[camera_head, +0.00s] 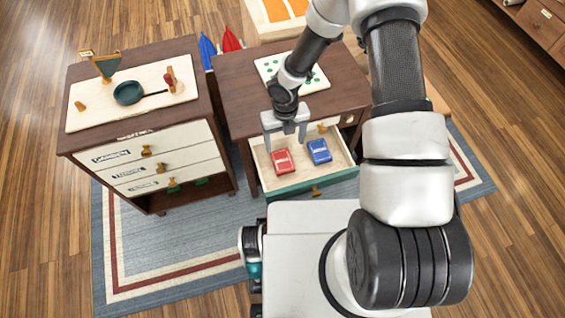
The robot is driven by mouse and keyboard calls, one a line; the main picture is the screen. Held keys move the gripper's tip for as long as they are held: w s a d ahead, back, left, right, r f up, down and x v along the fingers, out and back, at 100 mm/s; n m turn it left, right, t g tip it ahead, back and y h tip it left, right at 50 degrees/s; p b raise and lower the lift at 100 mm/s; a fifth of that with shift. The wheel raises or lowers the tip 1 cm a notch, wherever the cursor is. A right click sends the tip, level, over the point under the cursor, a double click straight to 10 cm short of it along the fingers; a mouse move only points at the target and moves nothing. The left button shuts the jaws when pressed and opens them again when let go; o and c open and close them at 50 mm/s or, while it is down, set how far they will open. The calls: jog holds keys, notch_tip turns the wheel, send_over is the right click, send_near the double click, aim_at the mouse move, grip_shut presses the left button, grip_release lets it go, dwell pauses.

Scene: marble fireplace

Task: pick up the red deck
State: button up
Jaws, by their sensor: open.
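The red deck (283,162) is a small red box with a pale label. It lies flat in the left part of an open drawer (314,185). A similar blue deck (319,151) lies to its right, with a gap between them. My gripper (285,144) points down above the drawer, just behind and above the red deck in the picture. Its two fingers are spread, with nothing seen between them. I cannot tell its exact height above the deck.
The drawer's back wall and sides stand close around the decks. A board with green dots (318,81) lies on the cabinet top. A left cabinet (190,95) carries a white board (90,122) with a dark pan (128,93). A blue rug (200,225) lies below.

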jog(key=b, duration=0.1)
send_over(282, 160)
jog(key=f, duration=0.6)
jog(key=shift+d+f, duration=0.1)
jog(key=shift+d, duration=0.3)
jog(key=f, duration=0.1)
jog(key=f+b, duration=0.1)
jog(key=f, duration=0.1)
jog(key=f+b, duration=0.1)
jog(key=f, duration=0.1)
jog(key=shift+a+f, duration=0.1)
jog(key=shift+a, duration=0.2)
jog(key=c, duration=1.2)
